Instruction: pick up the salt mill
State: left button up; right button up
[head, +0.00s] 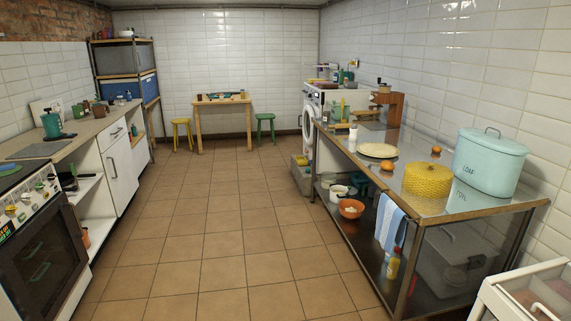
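No thing in the head view is clearly a salt mill. A small white upright cylinder (352,138) stands near the left edge of the metal table (440,206), beside a pale round plate; it is too small to tell whether it is the mill. A brown wooden device (388,108) stands farther back on the same table, and its kind is also unclear. Neither of my grippers shows in the view.
The metal table along the right wall also holds a yellow woven round item (427,180), a large pale-blue bin (489,160) and oranges (387,166). A stove (36,230) and counter line the left. The tiled floor (215,220) between is clear. A white cart (525,295) stands front right.

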aim_at(352, 134)
jog(key=i, duration=2.5)
